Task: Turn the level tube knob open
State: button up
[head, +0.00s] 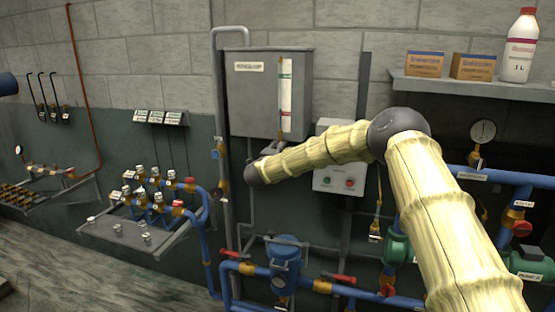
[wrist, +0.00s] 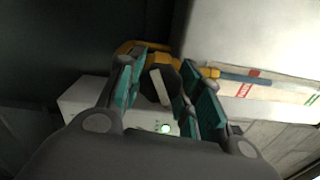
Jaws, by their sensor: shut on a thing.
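The level tube (head: 285,95) stands upright on the front of the grey tank (head: 250,100) in the head view. It also shows at the right of the wrist view as a pale strip with red marks (wrist: 245,88). The level tube knob, dark with a pale bar (wrist: 160,87), is between the fingers in the wrist view, with yellow fitting parts around it. My gripper (wrist: 163,92) is shut on this knob, its teal-padded fingers on either side. In the head view my arm hides the knob and most of the gripper. The exact turn angle of the knob is unclear.
A control box (head: 338,183) with red and green buttons is close to the right of the tank and behind my forearm. Blue pipes and a blue filter housing (head: 285,265) are below. A shelf (head: 470,87) with boxes and a bottle is at the upper right.

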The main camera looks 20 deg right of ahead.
jog(key=n+b, duration=0.2)
jog(key=n, duration=0.1)
jog(key=shift+f+n, duration=0.1)
jog(key=shift+n, duration=0.3)
jog(key=n+b, duration=0.1)
jog(key=n, duration=0.2)
jog(key=shift+n, duration=0.3)
jog(key=n, duration=0.5)
jog(key=shift+n, duration=0.3)
jog(key=o, duration=1)
jog(key=shift+o, duration=0.2)
jog(key=v, duration=1.2)
jog(key=shift+w, duration=0.1)
